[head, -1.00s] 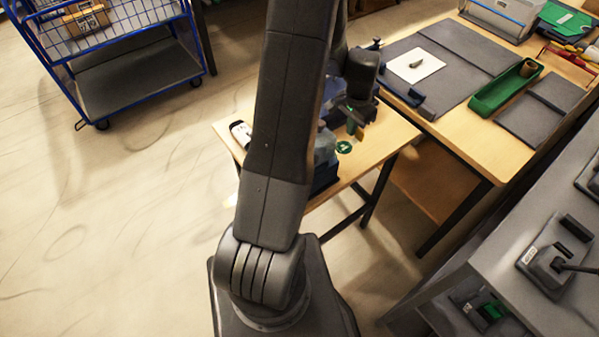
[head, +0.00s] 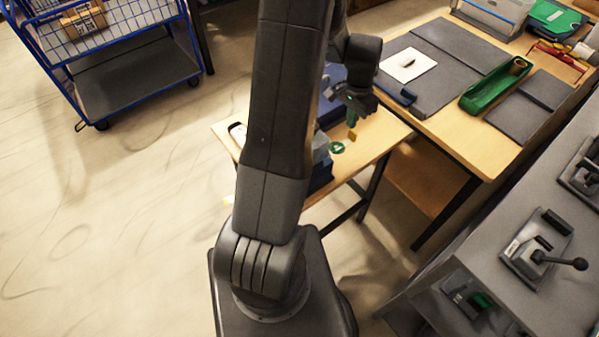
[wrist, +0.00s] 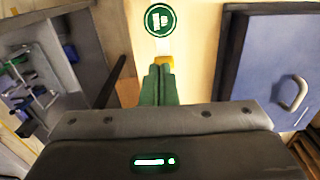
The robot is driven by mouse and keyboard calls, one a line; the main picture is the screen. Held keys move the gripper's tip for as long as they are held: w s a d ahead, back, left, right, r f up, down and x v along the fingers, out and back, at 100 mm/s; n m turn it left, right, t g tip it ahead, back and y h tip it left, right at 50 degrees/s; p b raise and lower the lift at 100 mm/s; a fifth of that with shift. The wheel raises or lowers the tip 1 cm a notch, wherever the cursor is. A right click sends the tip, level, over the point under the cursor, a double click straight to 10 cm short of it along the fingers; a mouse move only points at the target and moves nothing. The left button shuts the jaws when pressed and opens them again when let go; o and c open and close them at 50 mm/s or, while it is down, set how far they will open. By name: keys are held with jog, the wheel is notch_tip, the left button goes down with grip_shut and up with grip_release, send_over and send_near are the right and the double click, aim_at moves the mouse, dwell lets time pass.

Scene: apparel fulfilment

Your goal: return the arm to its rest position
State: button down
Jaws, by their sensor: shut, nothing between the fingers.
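My arm rises through the middle of the head view and hides part of the small wooden table (head: 372,139) behind it. My gripper (head: 352,120) hangs above that table at the right of the arm. In the wrist view its green fingers (wrist: 158,84) are together with nothing between them. Their tips point toward the pale tabletop, near a small yellow piece (wrist: 165,62) and a round green emblem (wrist: 160,20). The emblem also shows in the head view (head: 337,147).
A larger wooden table (head: 465,142) with grey mats and a green tray (head: 492,88) stands at the right. A grey bench (head: 500,222) with lever fixtures is at the lower right. A blue wire cart (head: 128,77) stands at the upper left. The floor at left is clear.

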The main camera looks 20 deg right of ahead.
aim_at(344, 145)
jog(key=shift+w+f, duration=0.1)
jog(key=shift+w, duration=0.1)
jog(key=shift+f+b, duration=0.35)
jog(key=shift+f, duration=0.05)
jog(key=f+b, duration=0.1)
jog(key=f, duration=0.1)
jog(key=f+b, duration=0.1)
jog(key=f, duration=0.1)
jog(key=f+b, duration=0.2)
jog(key=shift+w+d+f, duration=0.1)
jog(key=shift+d+f, duration=0.2)
jog(key=shift+f, duration=0.05)
jog(key=shift+s+a+r, duration=0.25)
jog(key=shift+a+r, duration=0.05)
jog(key=shift+a, duration=0.2)
jog(key=shift+s+a, duration=0.15)
jog(key=shift+a, duration=0.25)
jog(key=shift+f, duration=0.1)
jog(key=shift+s, duration=0.1)
